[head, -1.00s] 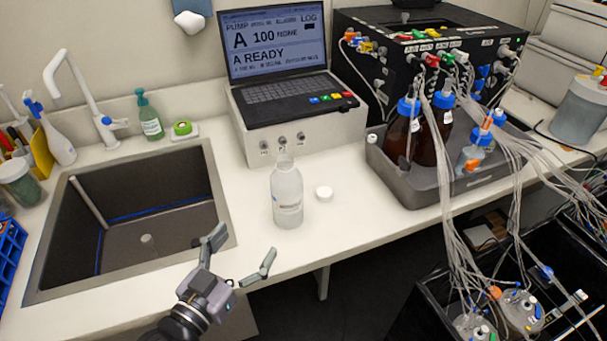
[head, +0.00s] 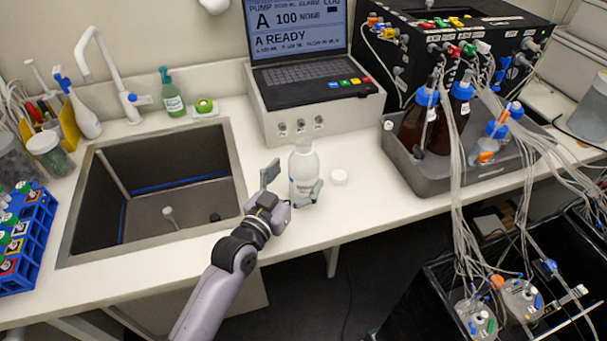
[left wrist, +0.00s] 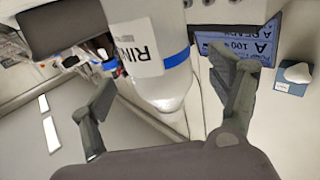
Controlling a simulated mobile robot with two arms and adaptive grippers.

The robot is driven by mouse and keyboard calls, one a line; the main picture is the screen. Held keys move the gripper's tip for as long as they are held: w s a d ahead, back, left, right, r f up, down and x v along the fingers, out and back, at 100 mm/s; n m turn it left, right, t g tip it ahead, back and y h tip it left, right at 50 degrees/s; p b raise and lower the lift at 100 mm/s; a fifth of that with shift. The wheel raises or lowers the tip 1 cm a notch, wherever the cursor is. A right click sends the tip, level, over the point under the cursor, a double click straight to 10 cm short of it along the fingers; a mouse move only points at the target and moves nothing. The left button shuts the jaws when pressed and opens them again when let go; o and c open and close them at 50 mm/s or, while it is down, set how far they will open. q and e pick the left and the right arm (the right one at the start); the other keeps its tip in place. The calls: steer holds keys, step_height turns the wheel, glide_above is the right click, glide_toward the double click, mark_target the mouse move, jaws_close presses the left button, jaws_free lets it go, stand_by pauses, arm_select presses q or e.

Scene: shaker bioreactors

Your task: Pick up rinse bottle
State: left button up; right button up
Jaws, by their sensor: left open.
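The rinse bottle (head: 303,164), a translucent white bottle with an open top, stands upright on the counter between the sink and the bottle tray. My left gripper (head: 291,183) is open at the bottle's near side, with one finger to its left and the other low in front of its right side. In the left wrist view the bottle (left wrist: 165,88) appears upside down between the spread fingers, with a label partly reading "RIN" and a blue band. I cannot tell whether either finger touches it. My right gripper is not in view.
A white cap (head: 339,177) lies right of the bottle. A pale box (head: 312,121) bearing the laptop stands behind. The sink (head: 75,235) is left. A grey tray (head: 428,174) with brown bottles and hanging tubes is right.

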arm_select(q)
steer(key=x, duration=0.4)
steer(key=shift+p, duration=0.3)
steer(key=shift+s, duration=0.1)
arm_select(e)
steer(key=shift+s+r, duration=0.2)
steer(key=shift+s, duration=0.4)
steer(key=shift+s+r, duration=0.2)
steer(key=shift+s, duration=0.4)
arm_select(q)
steer(key=shift+c, duration=0.3)
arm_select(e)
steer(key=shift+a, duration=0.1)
arm_select(q)
steer(key=shift+f, duration=0.1)
steer(key=c, duration=1.3)
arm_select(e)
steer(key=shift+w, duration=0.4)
